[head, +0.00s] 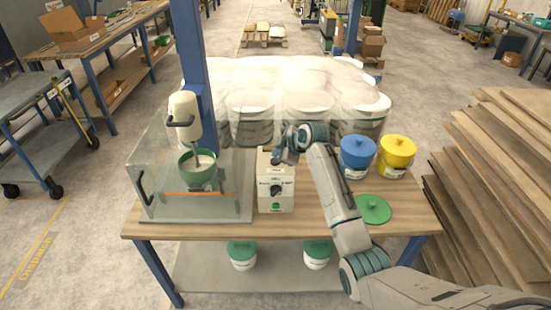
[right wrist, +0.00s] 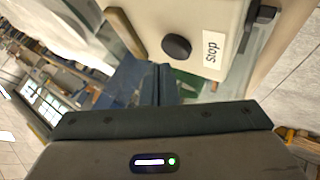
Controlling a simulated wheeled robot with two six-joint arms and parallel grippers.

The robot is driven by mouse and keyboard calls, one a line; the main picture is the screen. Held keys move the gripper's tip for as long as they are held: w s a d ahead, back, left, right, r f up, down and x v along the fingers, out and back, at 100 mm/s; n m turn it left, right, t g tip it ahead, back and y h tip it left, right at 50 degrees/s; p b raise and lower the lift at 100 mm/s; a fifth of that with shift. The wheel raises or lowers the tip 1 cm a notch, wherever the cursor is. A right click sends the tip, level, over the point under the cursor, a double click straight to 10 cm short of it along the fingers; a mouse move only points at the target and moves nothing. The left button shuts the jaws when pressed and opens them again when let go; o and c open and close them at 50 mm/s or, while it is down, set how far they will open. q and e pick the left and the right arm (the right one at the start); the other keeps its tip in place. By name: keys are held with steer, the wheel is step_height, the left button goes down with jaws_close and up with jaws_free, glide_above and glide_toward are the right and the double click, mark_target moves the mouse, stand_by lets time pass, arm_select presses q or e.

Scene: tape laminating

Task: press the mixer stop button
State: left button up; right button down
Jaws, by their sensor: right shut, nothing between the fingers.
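The mixer (head: 184,108) is cream-coloured and hangs over a green bowl (head: 198,181) inside a clear guard. A pale control box (head: 275,205) stands to its right, with a black knob (head: 276,190) on its front. In the right wrist view a round black button (right wrist: 176,46) sits beside a label (right wrist: 213,47) reading "Stop". The button is not clear in the head view. My right gripper (head: 279,160) is at the top of the control box. Its fingers (right wrist: 161,70) are shut and empty, with tips close to the button; contact cannot be told. My left gripper is out of view.
Stacked boards (head: 500,170) lie right of the table.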

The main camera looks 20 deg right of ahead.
step_height(320, 180, up, 5)
steer(key=p, duration=0.4)
stand_by(0.3)
stand_by(0.5)
